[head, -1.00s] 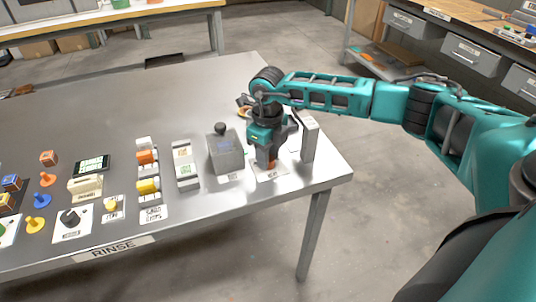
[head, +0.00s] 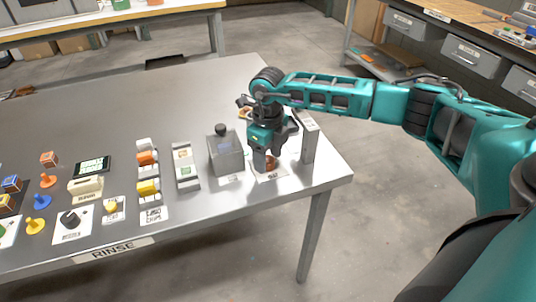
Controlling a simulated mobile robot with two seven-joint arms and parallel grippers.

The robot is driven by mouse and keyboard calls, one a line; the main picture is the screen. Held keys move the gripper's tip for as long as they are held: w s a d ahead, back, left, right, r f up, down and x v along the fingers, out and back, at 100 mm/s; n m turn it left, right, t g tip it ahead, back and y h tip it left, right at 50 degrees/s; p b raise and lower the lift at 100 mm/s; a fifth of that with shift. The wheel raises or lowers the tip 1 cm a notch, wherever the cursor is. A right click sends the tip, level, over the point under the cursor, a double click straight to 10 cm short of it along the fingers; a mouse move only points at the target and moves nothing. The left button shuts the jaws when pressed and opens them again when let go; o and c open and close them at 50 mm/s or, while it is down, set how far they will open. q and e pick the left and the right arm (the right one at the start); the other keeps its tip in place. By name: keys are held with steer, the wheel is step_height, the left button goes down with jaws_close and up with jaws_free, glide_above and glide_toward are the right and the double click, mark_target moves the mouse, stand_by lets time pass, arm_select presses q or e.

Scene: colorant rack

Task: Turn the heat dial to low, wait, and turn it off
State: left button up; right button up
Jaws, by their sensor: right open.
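My right gripper (head: 265,160) points down at the right end of the metal table. Its fingers are open at a brown-orange round piece (head: 271,163) on a white labelled card (head: 271,176). The fingers partly hide this piece, and I cannot tell whether they touch it. A black dial (head: 70,218) sits on another white card (head: 72,236) near the front edge at left. The labels are too small to tell which is the heat dial. My left gripper is not in view.
A grey box with a black ball knob (head: 222,130) stands just left of the gripper, and a grey upright post (head: 309,145) just right. A small display (head: 92,166), colored blocks and pegs fill the left front. The table's (head: 150,105) back middle is clear.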

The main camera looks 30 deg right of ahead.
mark_target(268, 159)
step_height(268, 159, up, 13)
stand_by(0.3)
steer(key=shift+f, duration=0.15)
stand_by(0.3)
